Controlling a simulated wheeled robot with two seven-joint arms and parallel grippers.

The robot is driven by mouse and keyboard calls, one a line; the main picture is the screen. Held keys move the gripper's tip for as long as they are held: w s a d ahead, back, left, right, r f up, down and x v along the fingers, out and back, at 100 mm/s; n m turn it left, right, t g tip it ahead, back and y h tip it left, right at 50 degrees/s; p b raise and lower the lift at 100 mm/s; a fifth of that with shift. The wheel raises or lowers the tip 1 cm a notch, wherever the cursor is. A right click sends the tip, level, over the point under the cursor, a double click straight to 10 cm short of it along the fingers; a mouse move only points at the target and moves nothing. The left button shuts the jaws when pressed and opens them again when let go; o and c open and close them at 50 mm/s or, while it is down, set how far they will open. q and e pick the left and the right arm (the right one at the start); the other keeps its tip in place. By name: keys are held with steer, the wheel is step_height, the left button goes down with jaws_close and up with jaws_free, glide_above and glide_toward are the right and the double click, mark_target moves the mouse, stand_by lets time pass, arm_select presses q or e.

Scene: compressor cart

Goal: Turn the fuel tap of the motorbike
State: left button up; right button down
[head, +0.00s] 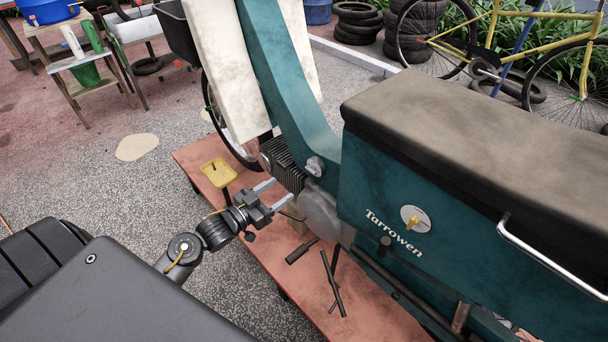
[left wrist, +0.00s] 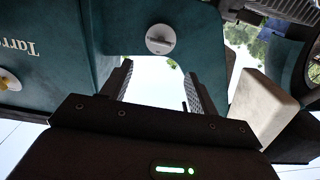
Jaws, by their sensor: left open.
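The teal motorbike (head: 380,190), lettered Tarrowen, stands on a reddish platform. A yellow lever on a round white plate (head: 412,222) is on its side panel; the plate (left wrist: 8,80) is partly cut off in the left wrist view. A grey round knob with a raised bar (head: 315,166) sits further forward on the frame; it also shows in the left wrist view (left wrist: 160,40). I cannot tell for certain which of the two is the fuel tap. My left gripper (head: 284,189) is open and empty, low beside the engine, below the grey knob and apart from it.
The reddish platform (head: 290,278) carries dark loose bars near the bike. A yellow tray (head: 218,172) stands beside the engine, near my left gripper. The chrome rail (head: 550,260) sticks out from the seat side. Grey ground (head: 110,195) is open at left.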

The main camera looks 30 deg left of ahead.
mark_target(309, 170)
arm_select(q)
steer(key=x, duration=0.9)
steer(key=shift+w+d+p, duration=0.1)
steer(key=shift+w+p, duration=0.2)
steer(key=shift+p, duration=0.1)
steer(key=shift+w+d+f, duration=0.1)
steer(key=shift+w+d, duration=0.1)
steer(key=shift+w, duration=0.35)
steer(key=c, duration=0.8)
steer(key=shift+a, duration=0.1)
steer(key=shift+c, duration=1)
